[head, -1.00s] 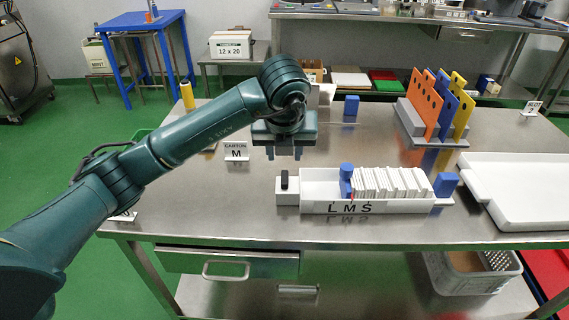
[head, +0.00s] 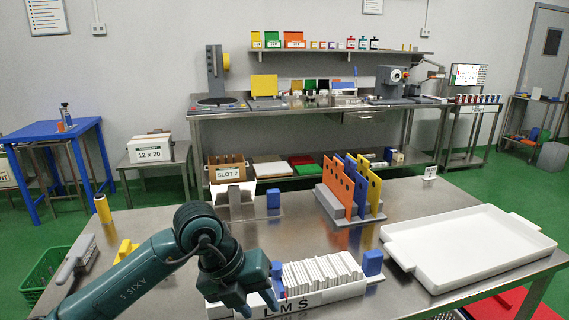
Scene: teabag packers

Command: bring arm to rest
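My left arm comes in from the lower left in the head view. My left gripper (head: 259,304) points down at the bottom of the picture, in front of the left part of the white tray marked L M S (head: 335,295). Its two fingers stand apart and I see nothing held between them. The gripper hides the tray's left end. The tray holds a row of white teabag packets (head: 318,272), with a blue block (head: 277,278) at their left and another blue block (head: 373,263) at the right end. My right gripper is out of view.
A large white tray (head: 470,247) lies at the right of the steel table. A rack with orange, blue and yellow plates (head: 350,190) stands behind. A SLOT 2 box (head: 229,170), a small blue block (head: 273,198) and a yellow cylinder (head: 102,208) stand farther back and left.

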